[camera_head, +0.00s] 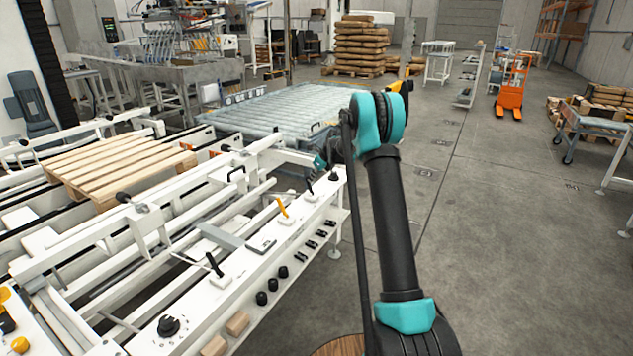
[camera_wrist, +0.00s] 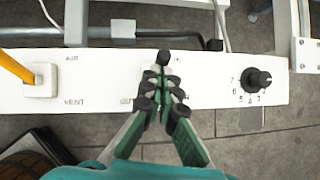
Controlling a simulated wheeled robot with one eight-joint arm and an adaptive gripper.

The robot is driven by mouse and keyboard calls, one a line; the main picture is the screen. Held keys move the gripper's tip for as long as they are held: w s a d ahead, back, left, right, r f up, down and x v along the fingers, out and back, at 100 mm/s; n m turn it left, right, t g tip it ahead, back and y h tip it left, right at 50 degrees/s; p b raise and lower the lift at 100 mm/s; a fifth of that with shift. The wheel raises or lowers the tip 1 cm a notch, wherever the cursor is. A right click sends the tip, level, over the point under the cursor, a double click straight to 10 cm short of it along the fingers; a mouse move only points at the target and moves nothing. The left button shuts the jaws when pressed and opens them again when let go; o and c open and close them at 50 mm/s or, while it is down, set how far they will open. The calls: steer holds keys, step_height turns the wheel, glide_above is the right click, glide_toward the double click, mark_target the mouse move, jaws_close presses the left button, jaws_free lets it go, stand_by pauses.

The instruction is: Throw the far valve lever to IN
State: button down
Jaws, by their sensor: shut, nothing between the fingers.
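The far valve lever, with a black knob (camera_wrist: 163,57), stands on the white control panel in the middle of the wrist view. It also shows in the head view (camera_head: 309,186), near the panel's far end. Letters starting "OU" show left of my fingers; no IN label is visible. My gripper (camera_wrist: 163,88) is shut and empty, its fingertips just below the knob in the wrist view, overlapping the lever's lower part. I cannot tell whether they touch it. In the head view my gripper is small and partly hidden by my arm.
A yellow lever (camera_wrist: 18,65) marked AIR and VENT is left of the far lever. A numbered black dial (camera_wrist: 257,81) is right of it. A nearer black lever (camera_head: 214,265) stands on the panel. A wooden pallet (camera_head: 120,165) lies on the conveyor.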

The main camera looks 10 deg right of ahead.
steer(key=shift+w+a, duration=0.4)
steer(key=shift+a, duration=0.3)
steer(key=shift+a+r, duration=0.1)
steer(key=shift+s+d+r, duration=0.1)
steer(key=shift+d, duration=0.15)
steer(key=v, duration=1.2)
steer(key=shift+s+r, duration=0.25)
